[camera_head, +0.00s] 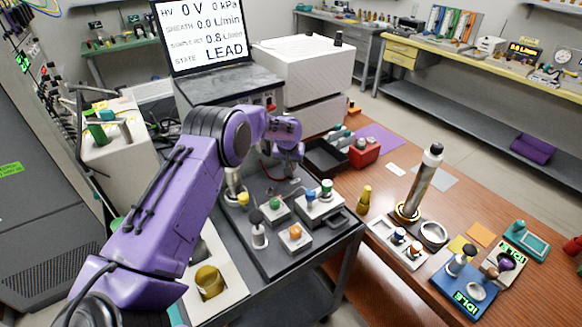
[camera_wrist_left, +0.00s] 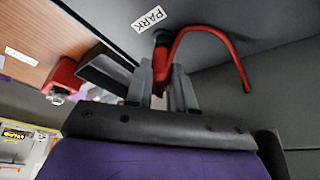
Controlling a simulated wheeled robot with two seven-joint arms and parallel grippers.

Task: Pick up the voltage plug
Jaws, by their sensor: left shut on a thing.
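The voltage plug (camera_wrist_left: 162,48), a small red and black piece with a red cable (camera_wrist_left: 240,70), is between the fingers of my left gripper (camera_wrist_left: 161,78) in the left wrist view. The fingers are shut on it. The cable arcs off to the right over a dark grey surface with a PARK label (camera_wrist_left: 149,18). In the head view my purple left arm reaches over the dark bench, and its gripper (camera_head: 284,168) is mostly hidden by my wrist; I cannot make out the plug there. My right gripper is not in view.
A black tray (camera_head: 322,160) and a red box (camera_head: 364,152) lie just right of the gripper. Several small knobbed parts, including an orange one (camera_head: 295,232), stand in front. A tall metal cylinder (camera_head: 420,185) stands on the wooden table.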

